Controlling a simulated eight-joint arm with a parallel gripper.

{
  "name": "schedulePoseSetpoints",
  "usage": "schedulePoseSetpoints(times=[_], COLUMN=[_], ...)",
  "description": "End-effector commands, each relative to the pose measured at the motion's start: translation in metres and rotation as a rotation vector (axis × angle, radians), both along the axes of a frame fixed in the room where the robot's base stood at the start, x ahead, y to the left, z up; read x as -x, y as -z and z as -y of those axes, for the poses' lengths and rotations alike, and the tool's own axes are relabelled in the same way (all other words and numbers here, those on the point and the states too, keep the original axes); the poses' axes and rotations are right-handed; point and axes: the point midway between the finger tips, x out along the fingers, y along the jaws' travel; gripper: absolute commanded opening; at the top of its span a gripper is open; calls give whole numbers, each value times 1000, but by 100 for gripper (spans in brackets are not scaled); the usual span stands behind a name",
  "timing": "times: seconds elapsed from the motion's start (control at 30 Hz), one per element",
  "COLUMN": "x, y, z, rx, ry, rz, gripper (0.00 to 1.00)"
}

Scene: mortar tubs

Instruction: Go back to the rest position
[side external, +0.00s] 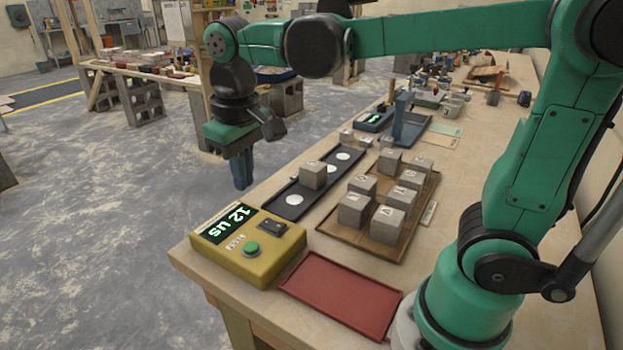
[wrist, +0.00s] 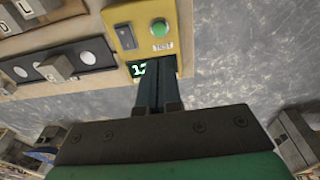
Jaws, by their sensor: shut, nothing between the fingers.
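My gripper (side external: 241,170) hangs pointing down past the table's left edge, over the floor, above and behind the yellow tester. Its fingers are shut together with nothing between them. In the wrist view my gripper (wrist: 151,90) points toward the yellow tester (wrist: 140,30) and partly covers its display. The yellow tester (side external: 262,262) stands at the table's near left corner. Its display reads 12 us, and it has a black switch and a green button. My gripper is apart from it.
A black strip (side external: 270,202) with white discs holds one grey cube (side external: 313,175). A wooden tray (side external: 408,244) holds several lettered cubes. A red tray (side external: 341,293) lies empty in front. A blue stand (side external: 404,115) is farther back. The floor left of the table is clear near my gripper.

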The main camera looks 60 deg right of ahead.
Motion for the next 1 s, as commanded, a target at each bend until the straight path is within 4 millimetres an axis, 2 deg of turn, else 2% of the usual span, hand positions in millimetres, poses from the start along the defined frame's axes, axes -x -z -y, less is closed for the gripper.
schedulePoseSetpoints(times=[0.17,0.4,0.53,1.0], x=[13,36,42,44], y=[6,28,37,40], z=[9,25,30,31], rx=[-22,-45,-43,-41], ry=[-3,-10,-12,-13], rz=[117,399,497,535], gripper=[0,0,0,0])
